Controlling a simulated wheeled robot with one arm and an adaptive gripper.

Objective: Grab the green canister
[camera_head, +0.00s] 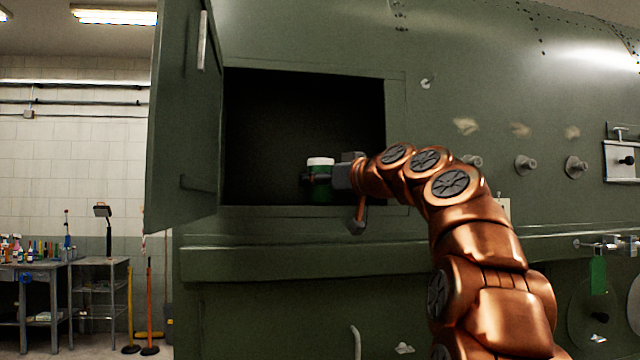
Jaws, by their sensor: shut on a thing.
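The green canister (320,194) with a white lid stands upright in the dark opening (290,110) of the green fuselage, near its lower edge. My gripper (318,178) reaches in from the right and is shut on the canister around its upper body, just below the lid. The fingers hide part of the canister's side. My copper-coloured arm comes up from the lower right. I cannot tell whether the canister's base touches the opening's floor.
A green door (183,120) stands open at the left of the opening. A ledge (290,262) runs below it. Knobs (525,165) stick out of the wall to the right. A bench (32,268) with bottles stands at the far left.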

